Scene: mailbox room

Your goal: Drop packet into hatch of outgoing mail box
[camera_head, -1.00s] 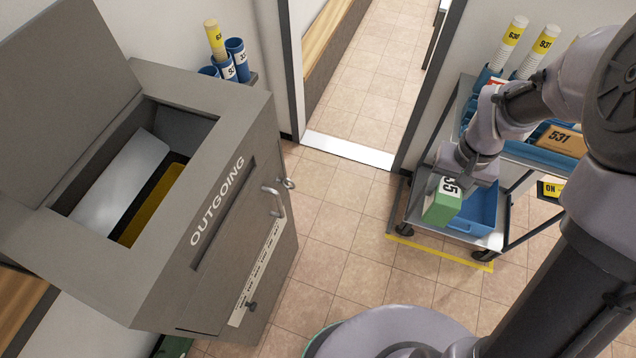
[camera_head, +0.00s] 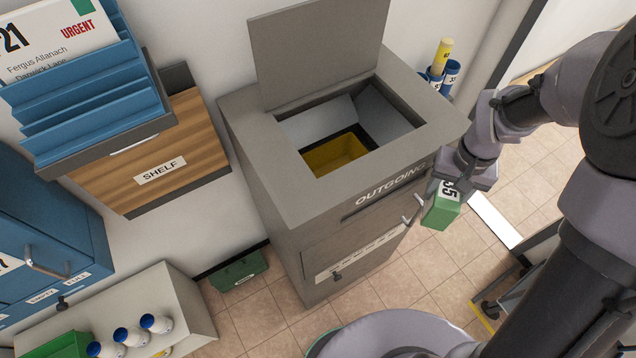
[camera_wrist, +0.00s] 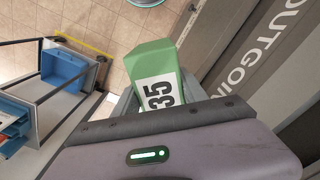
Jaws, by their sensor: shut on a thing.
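The outgoing mail box (camera_head: 290,225) is a grey cabinet lettered OUTGOING, in the middle of the head view. Its lid stands open, and the hatch (camera_head: 345,140) shows a pale sloped inside and a yellow bottom. My gripper (camera_head: 455,185) is shut on a green packet (camera_head: 440,208) with a white label reading 35. The packet hangs in front of the box's right front corner, outside the hatch, near the door handle. In the wrist view the packet (camera_wrist: 158,75) sticks out beyond my gripper, beside the box front (camera_wrist: 255,50). Whether it touches the box I cannot tell.
A wooden shelf (camera_head: 200,140) with a blue letter rack (camera_head: 90,95) is left of the box. Blue tubes (camera_head: 450,72) stand behind its right side. A green bin (camera_head: 240,270) is on the floor at left. A cart (camera_wrist: 70,75) with blue trays shows in the wrist view.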

